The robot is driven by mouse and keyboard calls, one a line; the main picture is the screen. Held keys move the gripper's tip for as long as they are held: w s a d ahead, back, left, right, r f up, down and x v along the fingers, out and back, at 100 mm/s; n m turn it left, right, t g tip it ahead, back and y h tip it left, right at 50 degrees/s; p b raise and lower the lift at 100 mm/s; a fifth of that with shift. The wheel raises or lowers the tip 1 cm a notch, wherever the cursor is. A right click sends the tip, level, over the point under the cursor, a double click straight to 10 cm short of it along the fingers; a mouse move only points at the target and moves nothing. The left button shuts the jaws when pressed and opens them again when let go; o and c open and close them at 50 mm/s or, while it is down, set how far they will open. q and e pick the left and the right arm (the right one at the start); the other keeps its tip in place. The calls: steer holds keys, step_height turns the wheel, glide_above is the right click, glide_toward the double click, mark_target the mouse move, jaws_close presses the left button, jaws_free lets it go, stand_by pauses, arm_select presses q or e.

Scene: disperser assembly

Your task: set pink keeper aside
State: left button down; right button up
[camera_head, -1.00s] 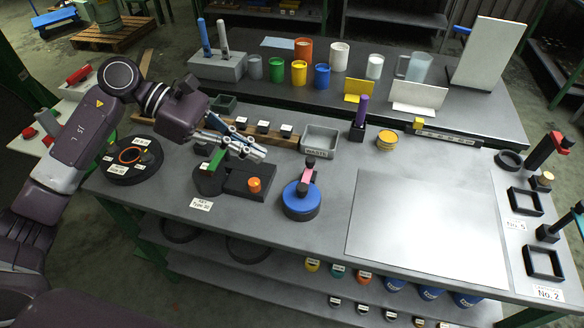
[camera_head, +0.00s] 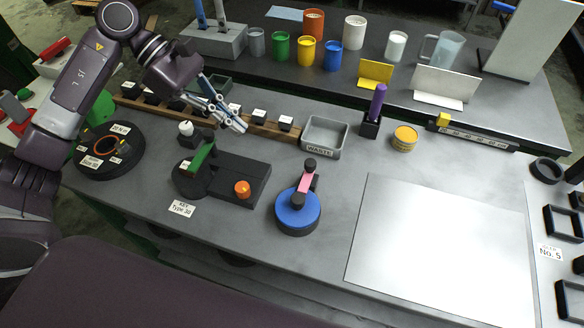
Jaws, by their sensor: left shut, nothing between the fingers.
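The pink keeper (camera_head: 306,182) is a short pink bar between black knobs, on top of a blue round disc (camera_head: 298,212) at the middle of the table. My left gripper (camera_head: 242,127) is shut and empty. It hangs in front of the wooden rack, behind and to the left of the pink keeper, clear of it. My right gripper is not in view.
A grey waste bin (camera_head: 326,137) stands behind the keeper, with a purple-handled tool (camera_head: 376,104) to its right. The wooden rack (camera_head: 262,122) holds labelled blocks. A large pale plate (camera_head: 440,240) lies bare at the right. A black round holder (camera_head: 108,150) is at the left.

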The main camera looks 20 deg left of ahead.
mark_target(307, 179)
arm_select(q)
steer(key=shift+f+b, duration=2.25)
steer(key=shift+f, duration=0.35)
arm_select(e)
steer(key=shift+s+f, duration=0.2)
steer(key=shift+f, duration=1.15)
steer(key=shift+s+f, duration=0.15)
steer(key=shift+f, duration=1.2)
arm_select(q)
steer(key=p+x, duration=0.2)
steer(key=x, duration=0.7)
steer(key=shift+d+p, duration=0.2)
steer(key=shift+p, duration=0.15)
steer(key=d+p, duration=0.1)
steer(key=d, duration=0.2)
steer(key=shift+s+d+f+p, duration=0.1)
steer(key=shift+d+f+p, duration=0.1)
steer(key=shift+p, duration=0.15)
steer(key=shift+d+f, duration=0.1)
steer(key=shift+d, duration=0.35)
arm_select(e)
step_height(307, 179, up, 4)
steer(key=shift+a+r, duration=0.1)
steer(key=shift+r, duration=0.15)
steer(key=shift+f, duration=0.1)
